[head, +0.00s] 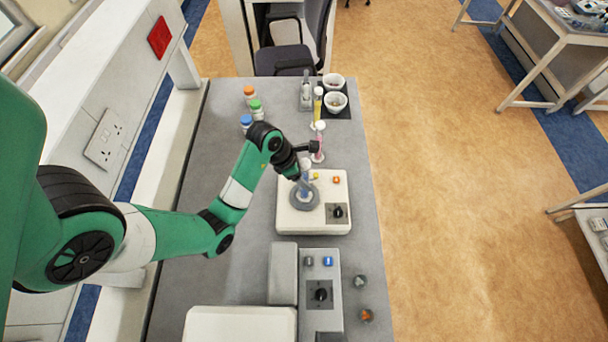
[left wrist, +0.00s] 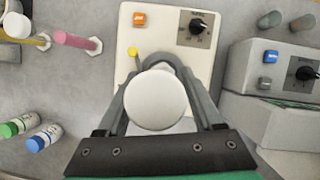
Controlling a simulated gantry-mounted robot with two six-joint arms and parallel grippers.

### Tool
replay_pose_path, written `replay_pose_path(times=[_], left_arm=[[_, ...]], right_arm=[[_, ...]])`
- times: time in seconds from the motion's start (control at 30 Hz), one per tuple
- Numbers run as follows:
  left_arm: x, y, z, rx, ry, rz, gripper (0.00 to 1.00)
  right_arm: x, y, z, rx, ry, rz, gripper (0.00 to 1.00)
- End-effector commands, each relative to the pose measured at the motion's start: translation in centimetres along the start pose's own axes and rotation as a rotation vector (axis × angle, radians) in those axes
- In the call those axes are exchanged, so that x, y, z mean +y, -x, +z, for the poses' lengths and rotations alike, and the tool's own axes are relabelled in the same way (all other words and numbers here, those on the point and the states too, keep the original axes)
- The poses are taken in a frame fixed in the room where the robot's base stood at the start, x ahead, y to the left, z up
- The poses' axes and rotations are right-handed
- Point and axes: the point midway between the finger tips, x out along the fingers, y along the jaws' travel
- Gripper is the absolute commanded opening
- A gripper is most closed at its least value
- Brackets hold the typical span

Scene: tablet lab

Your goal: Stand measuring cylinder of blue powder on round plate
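The measuring cylinder of blue powder (head: 305,184) is upright at the round grey plate (head: 303,208) on the cream device. Its white round top (left wrist: 157,98) fills the middle of the left wrist view and hides most of what lies under it. My left gripper (head: 304,173) is around the cylinder below its top, with one finger on each side, and looks shut on it. Whether the cylinder's foot touches the plate or hangs just above it, I cannot tell. My right gripper is in neither view.
The cream device (head: 337,221) has a black knob and small buttons. Pink (head: 318,146) and yellow (head: 318,104) cylinders stand behind it, near two white bowls (head: 335,102). Capped bottles (head: 256,109) stand at the back left. A grey device (head: 322,270) is in front.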

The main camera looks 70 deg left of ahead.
Motion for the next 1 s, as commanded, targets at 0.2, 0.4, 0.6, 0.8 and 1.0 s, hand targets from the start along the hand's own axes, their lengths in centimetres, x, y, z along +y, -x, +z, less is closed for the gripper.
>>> replay_pose_path(times=[0.2, 0.4, 0.6, 0.8, 1.0], left_arm=[[0.0, 0.0, 0.0, 0.000, 0.000, 0.000, 0.72], [0.1, 1.0, 0.1, -0.001, 0.001, 0.001, 0.72], [0.1, 5.8, 0.3, -0.003, 0.002, 0.003, 0.72], [0.0, 10.1, 0.4, 0.000, 0.002, 0.000, 0.72], [0.0, 11.7, 0.1, 0.000, 0.000, -0.001, 0.72]], right_arm=[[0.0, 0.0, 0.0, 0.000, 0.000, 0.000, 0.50], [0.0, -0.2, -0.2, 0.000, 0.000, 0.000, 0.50], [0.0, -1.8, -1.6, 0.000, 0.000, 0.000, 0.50], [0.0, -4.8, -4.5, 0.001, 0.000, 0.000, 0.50], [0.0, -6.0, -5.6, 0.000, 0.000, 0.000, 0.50]])
